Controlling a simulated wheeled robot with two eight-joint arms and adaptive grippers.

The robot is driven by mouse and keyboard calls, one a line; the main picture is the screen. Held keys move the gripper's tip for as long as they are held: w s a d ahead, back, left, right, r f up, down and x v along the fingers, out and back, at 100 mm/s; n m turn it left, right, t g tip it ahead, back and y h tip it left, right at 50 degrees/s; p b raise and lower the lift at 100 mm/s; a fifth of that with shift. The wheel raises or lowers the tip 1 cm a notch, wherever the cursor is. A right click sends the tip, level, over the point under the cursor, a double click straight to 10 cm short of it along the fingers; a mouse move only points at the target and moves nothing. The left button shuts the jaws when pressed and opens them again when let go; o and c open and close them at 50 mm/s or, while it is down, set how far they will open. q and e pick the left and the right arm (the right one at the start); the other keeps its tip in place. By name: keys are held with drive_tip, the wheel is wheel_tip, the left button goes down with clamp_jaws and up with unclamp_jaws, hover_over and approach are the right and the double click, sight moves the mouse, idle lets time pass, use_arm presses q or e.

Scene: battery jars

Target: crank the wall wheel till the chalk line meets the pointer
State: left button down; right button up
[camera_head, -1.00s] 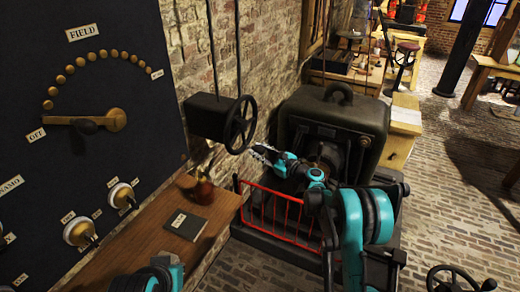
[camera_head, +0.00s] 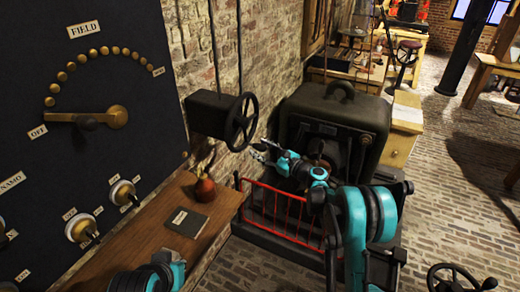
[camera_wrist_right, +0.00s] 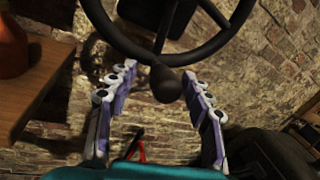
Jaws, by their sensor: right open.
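The black spoked wall wheel (camera_head: 241,122) sits on the right side of a dark box (camera_head: 205,114) on the brick wall. In the right wrist view the wheel's rim (camera_wrist_right: 122,40) crosses the top, with a dark round knob (camera_wrist_right: 166,84) at its lower edge. My right gripper (camera_head: 261,150) is just below and right of the wheel. In the right wrist view my right gripper (camera_wrist_right: 158,74) is open, with its fingers apart on both sides of the knob. No contact is clear. I cannot make out a chalk line or pointer. My left gripper is out of view; only part of that arm shows at bottom left.
A red railing (camera_head: 283,218) stands before the big black machine (camera_head: 335,115), close under my right arm. A wooden shelf (camera_head: 140,245) below the wheel holds a red-brown bottle (camera_head: 204,189) and a dark book (camera_head: 186,222). A dark switch panel (camera_head: 90,160) fills the left.

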drive_tip(key=v, duration=1.1)
drive_tip(key=shift+d, duration=0.15)
drive_tip(key=shift+s, duration=0.1)
